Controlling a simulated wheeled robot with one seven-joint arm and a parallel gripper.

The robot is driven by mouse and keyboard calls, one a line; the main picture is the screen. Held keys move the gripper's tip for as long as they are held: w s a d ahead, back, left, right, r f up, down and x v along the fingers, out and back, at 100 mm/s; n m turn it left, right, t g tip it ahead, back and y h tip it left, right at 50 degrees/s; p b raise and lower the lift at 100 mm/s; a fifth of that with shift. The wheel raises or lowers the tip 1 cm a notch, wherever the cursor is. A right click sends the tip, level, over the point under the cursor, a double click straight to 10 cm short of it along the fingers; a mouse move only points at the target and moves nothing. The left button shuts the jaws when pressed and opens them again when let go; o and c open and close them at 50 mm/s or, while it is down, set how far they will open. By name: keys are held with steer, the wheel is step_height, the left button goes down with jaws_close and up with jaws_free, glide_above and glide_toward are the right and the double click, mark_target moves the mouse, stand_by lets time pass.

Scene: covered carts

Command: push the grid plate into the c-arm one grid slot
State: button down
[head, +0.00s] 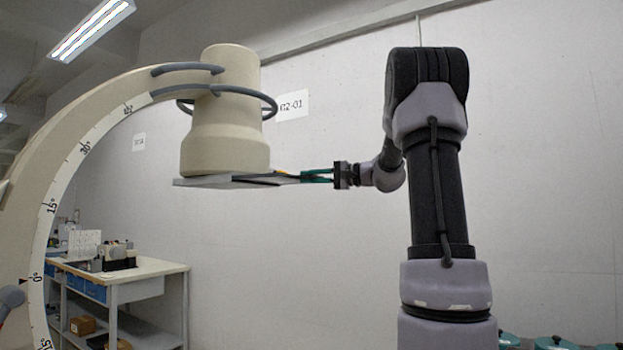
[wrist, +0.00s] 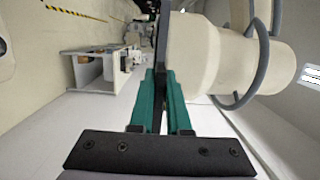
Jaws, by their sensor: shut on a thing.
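The c-arm's cream cylindrical head (head: 222,125) hangs at the left centre in the head view; it also shows in the wrist view (wrist: 205,55). A flat grey slot housing (head: 200,182) is under it. The grid plate (head: 284,180), thin and dark-edged, juts from the housing's right side; how deep it sits inside is hidden. My gripper (head: 304,176) is to the right of the housing, level with it, its green fingers shut on the plate's outer edge. In the wrist view, the fingers (wrist: 162,78) close around the thin dark plate edge (wrist: 161,45).
The curved c-arm (head: 50,190) with angle marks stands at the left. A ring handle (head: 268,104) circles the head above the plate. A workbench (head: 160,268) with equipment stands behind, lower left. Teal objects (head: 555,343) show at the bottom right.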

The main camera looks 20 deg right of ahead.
steer(key=shift+w+d+x, duration=0.35)
steer(key=shift+w+x, duration=0.05)
steer(key=shift+x, duration=2.5)
steer(key=shift+w+d+x, duration=0.35)
steer(key=shift+x, duration=2.6)
steer(key=shift+w+d+x, duration=0.35)
steer(key=shift+w+x, duration=0.05)
steer(key=shift+x, duration=2.5)
steer(key=c, duration=0.8)
jaws_free()
steer(key=shift+r, duration=0.1)
